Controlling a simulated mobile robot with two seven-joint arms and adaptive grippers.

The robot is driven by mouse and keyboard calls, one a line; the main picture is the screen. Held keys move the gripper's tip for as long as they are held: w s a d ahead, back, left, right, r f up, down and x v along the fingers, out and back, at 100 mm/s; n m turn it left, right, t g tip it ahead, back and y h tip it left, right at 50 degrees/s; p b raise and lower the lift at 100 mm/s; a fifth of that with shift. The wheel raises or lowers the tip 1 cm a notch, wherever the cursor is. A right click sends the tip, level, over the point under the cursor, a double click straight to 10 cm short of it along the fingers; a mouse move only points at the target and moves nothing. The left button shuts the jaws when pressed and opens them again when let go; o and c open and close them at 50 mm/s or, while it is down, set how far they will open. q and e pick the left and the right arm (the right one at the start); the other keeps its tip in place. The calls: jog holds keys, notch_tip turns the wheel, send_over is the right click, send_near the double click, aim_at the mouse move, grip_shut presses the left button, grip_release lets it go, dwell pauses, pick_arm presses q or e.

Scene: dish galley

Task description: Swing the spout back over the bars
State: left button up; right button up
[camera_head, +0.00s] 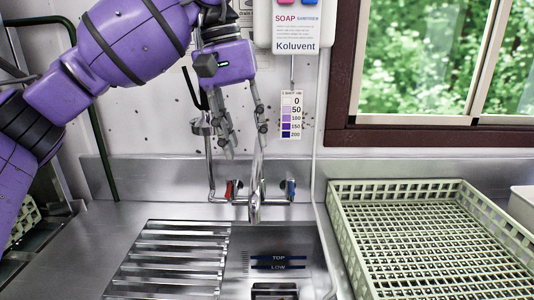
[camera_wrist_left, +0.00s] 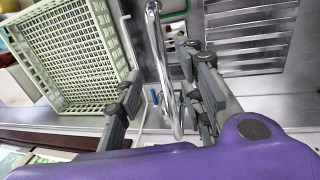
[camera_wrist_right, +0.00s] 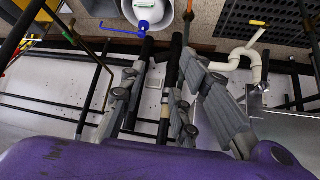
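The chrome spout (camera_head: 256,205) rises from the tap on the back ledge, between a red handle (camera_head: 232,188) and a blue handle (camera_head: 291,188). My left gripper (camera_head: 243,128) points down above the tap. In the left wrist view the spout (camera_wrist_left: 160,60) runs between its open fingers (camera_wrist_left: 165,95), with gaps visible on both sides. My right gripper (camera_wrist_right: 158,110) is open and appears only in its own wrist view, facing dark pipes.
A pale green rack (camera_head: 430,235) stands right of the basin. A soap dispenser (camera_head: 297,25) and a hanging colour chart (camera_head: 291,115) are on the wall near my left gripper. A thin chrome pipe (camera_head: 209,165) stands left of the spout.

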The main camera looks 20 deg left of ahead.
aim_at(254, 176)
pick_arm(q)
jog(key=f, duration=0.2)
jog(key=shift+s+d+f, duration=0.25)
jog(key=shift+s+f, duration=0.05)
jog(key=shift+s, duration=0.1)
jog(key=f, duration=0.3)
jog(key=shift+w+d+f, duration=0.3)
jog(key=shift+w+d, duration=0.05)
jog(key=shift+f, duration=0.3)
jog(key=shift+d+f, duration=0.1)
pick_arm(e)
jog(key=shift+s+d, duration=0.1)
jog(key=shift+s, duration=0.25)
pick_arm(q)
jog(key=shift+c, duration=0.4)
grip_shut()
pick_arm(e)
jog(key=shift+s, duration=0.1)
